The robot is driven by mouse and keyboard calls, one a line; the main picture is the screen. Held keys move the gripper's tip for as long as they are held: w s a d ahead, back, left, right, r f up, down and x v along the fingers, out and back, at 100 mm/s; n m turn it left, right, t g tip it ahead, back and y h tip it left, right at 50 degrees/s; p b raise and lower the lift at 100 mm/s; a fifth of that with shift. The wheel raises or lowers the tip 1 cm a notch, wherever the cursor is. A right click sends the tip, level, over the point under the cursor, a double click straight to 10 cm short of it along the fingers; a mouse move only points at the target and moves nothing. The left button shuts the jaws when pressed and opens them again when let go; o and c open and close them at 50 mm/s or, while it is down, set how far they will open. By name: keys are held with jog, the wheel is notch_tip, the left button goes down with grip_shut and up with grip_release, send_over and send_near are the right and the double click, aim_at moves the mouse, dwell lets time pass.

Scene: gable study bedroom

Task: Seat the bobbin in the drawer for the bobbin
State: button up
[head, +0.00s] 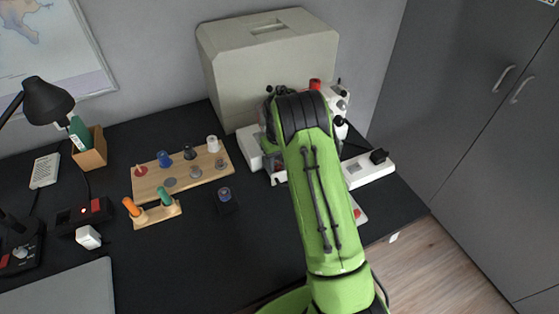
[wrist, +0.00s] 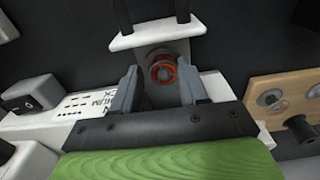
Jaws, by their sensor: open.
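In the wrist view, a red ring-shaped piece that looks like the bobbin (wrist: 163,69) sits in a grey recessed part, apparently the drawer for the bobbin (wrist: 150,54), on the white sewing machine (wrist: 222,88). A white plate borders that recess on its far side. My gripper (wrist: 160,86) is open, its two grey fingers on either side of the recess, with the red piece between and just beyond them. I cannot tell whether the piece is fully down. In the head view my green arm hides the gripper and most of the machine (head: 369,172).
A wooden spool board (head: 184,168) with several spools stands left of the machine. A small dark block with a spool (head: 226,200) is in front of it. A beige case (head: 268,60) stands behind. A lamp (head: 47,101) is far left. The black table's front middle is clear.

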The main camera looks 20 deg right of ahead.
jog(key=s+a+r+t+p, duration=0.1)
jog(key=s+a+r+p, duration=0.15)
jog(key=r, duration=0.85)
jog(key=s+a+r+p, duration=0.1)
jog(key=s+a+r, duration=0.15)
jog(key=r, duration=0.95)
jog(key=s+a+r+t, duration=0.25)
jog(key=s+r, duration=0.35)
jog(key=s, duration=0.3)
jog(key=s+a+t, duration=0.2)
jog(key=s+a, duration=0.1)
jog(key=s, duration=1.4)
jog(key=shift+s+f, duration=0.35)
jog(key=shift+f, duration=0.1)
notch_tip(320, 180, up, 4)
jog(key=p, duration=0.4)
jog(key=shift+a+r, duration=0.1)
jog(key=shift+r, duration=0.15)
